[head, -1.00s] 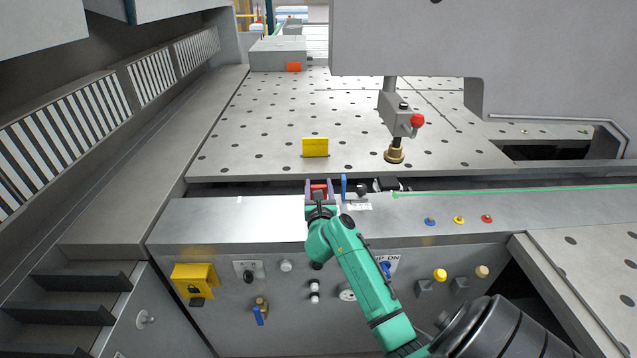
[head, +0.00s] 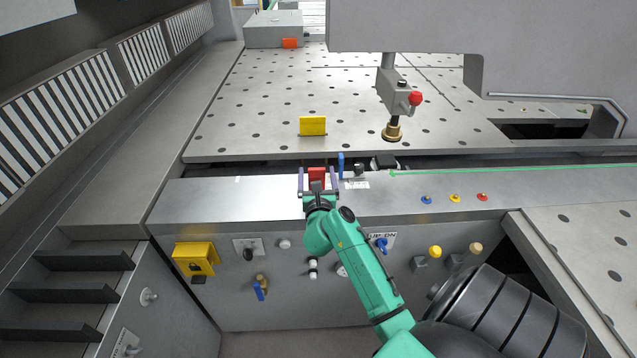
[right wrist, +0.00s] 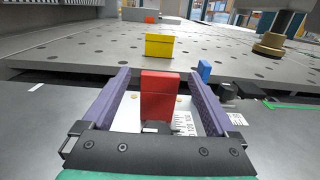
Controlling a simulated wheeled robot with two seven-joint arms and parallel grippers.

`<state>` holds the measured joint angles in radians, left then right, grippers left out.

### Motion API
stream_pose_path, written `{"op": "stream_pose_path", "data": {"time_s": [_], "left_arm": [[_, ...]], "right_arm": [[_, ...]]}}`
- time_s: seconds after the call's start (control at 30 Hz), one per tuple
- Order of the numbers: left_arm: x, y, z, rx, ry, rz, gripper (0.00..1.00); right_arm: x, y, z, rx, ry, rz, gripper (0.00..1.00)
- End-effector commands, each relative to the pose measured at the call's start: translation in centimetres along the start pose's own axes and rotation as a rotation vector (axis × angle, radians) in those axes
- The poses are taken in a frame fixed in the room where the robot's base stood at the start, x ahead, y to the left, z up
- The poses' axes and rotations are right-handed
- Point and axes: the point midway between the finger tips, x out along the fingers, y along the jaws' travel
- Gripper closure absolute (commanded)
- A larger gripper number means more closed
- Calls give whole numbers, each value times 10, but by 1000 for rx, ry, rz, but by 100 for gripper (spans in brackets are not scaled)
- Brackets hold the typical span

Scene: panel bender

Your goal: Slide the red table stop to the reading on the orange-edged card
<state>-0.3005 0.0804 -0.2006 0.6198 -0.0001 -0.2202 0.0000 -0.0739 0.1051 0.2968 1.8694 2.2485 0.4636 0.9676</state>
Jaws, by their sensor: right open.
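The red table stop (head: 317,174) is a small upright block at the back edge of the front console, and it also shows in the right wrist view (right wrist: 160,97). My right gripper (head: 317,172) is open, with one purple finger on each side of the stop. In the right wrist view there are gaps between the stop and both fingers (right wrist: 162,92). A white printed plate (right wrist: 184,122) lies beside the stop, its print too small to read. I cannot make out an orange-edged card for certain. My left gripper is not in view.
A blue upright tab (head: 341,164) stands just right of the stop. A yellow block (head: 313,126) sits on the perforated table (head: 260,108) behind it. A brass-footed post with a red knob (head: 415,98) stands to the right. An orange patch (head: 290,43) shows on a grey box far back.

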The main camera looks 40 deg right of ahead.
Motion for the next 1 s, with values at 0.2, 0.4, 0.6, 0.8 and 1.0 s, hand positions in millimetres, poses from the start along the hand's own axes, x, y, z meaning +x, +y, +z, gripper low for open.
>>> {"op": "stream_pose_path", "data": {"time_s": [0.2, 0.4, 0.6, 0.8, 1.0], "left_arm": [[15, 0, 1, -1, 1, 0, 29], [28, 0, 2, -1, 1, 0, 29], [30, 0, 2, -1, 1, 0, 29], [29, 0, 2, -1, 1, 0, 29], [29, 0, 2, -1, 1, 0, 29]], "right_arm": [[-60, 0, -6, 2, 4, 0, 7], [-108, 0, -5, 0, 3, 0, 7], [-120, -1, -1, 0, 1, -1, 7], [-120, 0, 0, 0, 1, -1, 7], [-120, 0, 0, 1, 0, -1, 7]]}}
